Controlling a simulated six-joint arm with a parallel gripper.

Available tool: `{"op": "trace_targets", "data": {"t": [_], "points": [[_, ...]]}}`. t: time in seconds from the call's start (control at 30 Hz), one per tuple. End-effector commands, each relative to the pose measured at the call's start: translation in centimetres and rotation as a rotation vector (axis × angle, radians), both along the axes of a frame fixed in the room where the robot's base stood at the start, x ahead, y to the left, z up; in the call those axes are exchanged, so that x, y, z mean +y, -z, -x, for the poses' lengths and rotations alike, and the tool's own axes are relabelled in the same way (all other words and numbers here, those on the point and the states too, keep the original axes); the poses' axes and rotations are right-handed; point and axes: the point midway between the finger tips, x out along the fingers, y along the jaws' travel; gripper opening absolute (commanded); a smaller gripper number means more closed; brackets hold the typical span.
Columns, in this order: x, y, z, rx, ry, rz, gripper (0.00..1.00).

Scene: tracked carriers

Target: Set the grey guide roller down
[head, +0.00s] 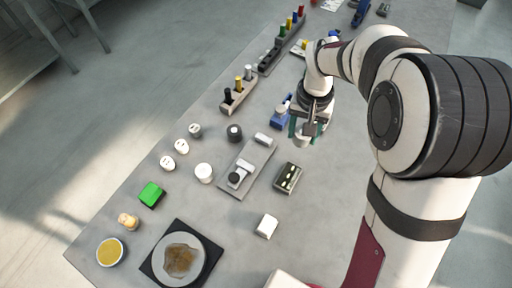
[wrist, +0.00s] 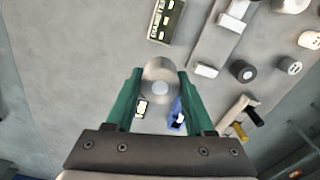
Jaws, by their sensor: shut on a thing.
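My gripper (head: 305,128) is shut on the grey guide roller (head: 301,141) and holds it over the grey table, to the right of the long grey plate. In the wrist view my gripper (wrist: 160,82) has its two green fingers on either side of the roller (wrist: 158,68), which faces the camera end-on with a paler round hub. In the head view the wrist and fingers hide much of the roller. The gap between roller and table cannot be judged.
A long grey plate (head: 227,188) bears pale blocks and a dark knob. A slotted box (head: 288,178), a white block (head: 267,226) and a blue piece (head: 281,119) stand nearby. Pale round pieces and a green block (head: 151,194) lie left. Bare table shows right of the slotted box.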

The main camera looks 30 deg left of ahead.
Motion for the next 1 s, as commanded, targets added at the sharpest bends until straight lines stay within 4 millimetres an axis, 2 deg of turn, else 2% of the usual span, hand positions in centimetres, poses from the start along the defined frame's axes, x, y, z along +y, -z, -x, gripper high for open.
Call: {"op": "trace_targets", "data": {"t": [0.07, 0.3, 0.4, 0.47, 0.6, 0.7, 1.0], "points": [[1.1, 0.9, 0.3, 0.003, 0.024, 0.002, 0.00], [8.2, 5.3, 2.0, 0.003, 0.022, 0.002, 0.00], [10.0, 6.4, 2.4, 0.002, 0.024, 0.001, 0.00], [10.6, 6.8, 2.5, 0.001, 0.025, 0.000, 0.00], [10.8, 9.5, 2.6, 0.004, 0.026, 0.001, 0.00], [10.9, 10.7, 2.6, 0.003, 0.025, -0.003, 0.00], [10.9, 11.0, 2.6, 0.002, 0.024, -0.003, 0.00]]}}
